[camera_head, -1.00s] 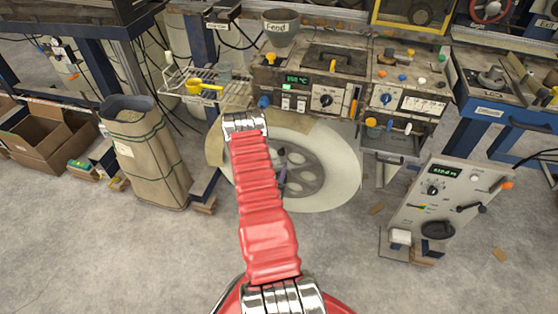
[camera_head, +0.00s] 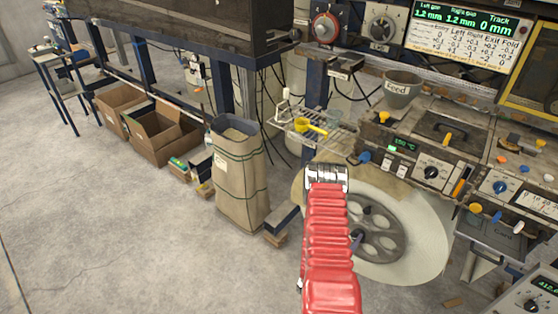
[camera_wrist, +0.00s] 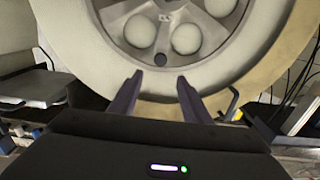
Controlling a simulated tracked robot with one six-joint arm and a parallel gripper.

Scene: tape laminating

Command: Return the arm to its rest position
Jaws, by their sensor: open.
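My red arm rises from the bottom of the head view, in front of the large tape reel (camera_head: 425,235). My gripper (camera_wrist: 155,85) shows in the wrist view with two dark fingers apart and nothing between them. The reel (camera_wrist: 88,55) fills the upper part of the wrist view, just beyond the fingertips. I cannot tell whether the fingers touch it. In the head view the gripper is mostly hidden behind my arm; a small dark part of it shows by the reel's hub.
A paper sack (camera_head: 238,180) stands left of the reel. Cardboard boxes (camera_head: 165,138) lie further left. A wire shelf with a yellow scoop (camera_head: 308,126) and the control panel (camera_head: 440,150) with knobs stand behind. The floor (camera_head: 130,235) at left is clear.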

